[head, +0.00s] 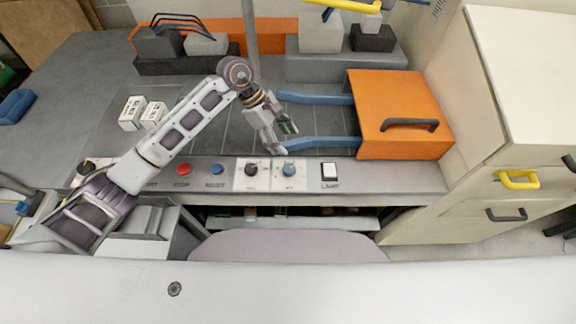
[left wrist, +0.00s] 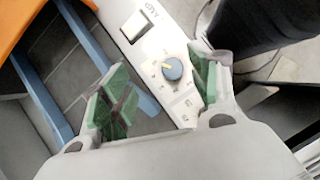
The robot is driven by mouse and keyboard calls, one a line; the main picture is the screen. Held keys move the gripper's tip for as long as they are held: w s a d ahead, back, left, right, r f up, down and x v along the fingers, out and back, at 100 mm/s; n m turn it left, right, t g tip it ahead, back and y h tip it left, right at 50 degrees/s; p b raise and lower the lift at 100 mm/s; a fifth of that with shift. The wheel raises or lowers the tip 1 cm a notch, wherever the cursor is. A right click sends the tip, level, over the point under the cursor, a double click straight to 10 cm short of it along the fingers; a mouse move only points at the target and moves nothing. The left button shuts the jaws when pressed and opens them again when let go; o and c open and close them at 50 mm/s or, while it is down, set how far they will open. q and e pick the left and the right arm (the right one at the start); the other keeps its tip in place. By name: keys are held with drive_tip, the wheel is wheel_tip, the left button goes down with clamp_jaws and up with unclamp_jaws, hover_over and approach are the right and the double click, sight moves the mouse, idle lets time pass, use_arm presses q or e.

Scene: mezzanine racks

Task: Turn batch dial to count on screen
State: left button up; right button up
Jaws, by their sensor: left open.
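A blue-grey dial (head: 289,170) with a pale pointer mark sits on a white plate on the front control strip. It also shows in the left wrist view (left wrist: 172,68), with small markings around it that are too small to read. A second, black dial (head: 251,169) sits just left of it. My left gripper (head: 280,135) is open and empty, above the bench just behind the blue-grey dial and apart from it. In the left wrist view the dial lies beyond and between the green-padded fingers. I cannot make out a screen with a count. My right gripper is not in view.
A red button (head: 183,169), a blue button (head: 217,169) and a white lamp switch (head: 329,171) share the strip. Behind stand an orange box (head: 400,90) with blue arms (head: 318,143) and two small white boxes (head: 132,112). A cream cabinet (head: 510,100) stands at the right.

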sight(289, 167)
use_arm(q)
drive_tip(key=a, duration=0.1)
drive_tip(key=a+y, duration=0.1)
drive_tip(key=w+a, duration=0.1)
drive_tip(key=shift+a+f+y, duration=0.1)
drive_tip(key=shift+f+y, duration=0.2)
drive_tip(key=shift+s, duration=0.1)
drive_tip(key=p+x, duration=0.3)
drive_tip(key=x, duration=0.9)
drive_tip(key=shift+d+f, duration=0.15)
drive_tip(key=shift+d, duration=0.05)
drive_tip(key=shift+s+d+f, duration=0.1)
drive_tip(key=shift+d+f, duration=0.1)
drive_tip(key=shift+f, duration=0.5)
drive_tip(key=shift+c, duration=0.4)
drive_tip(key=c, duration=0.9)
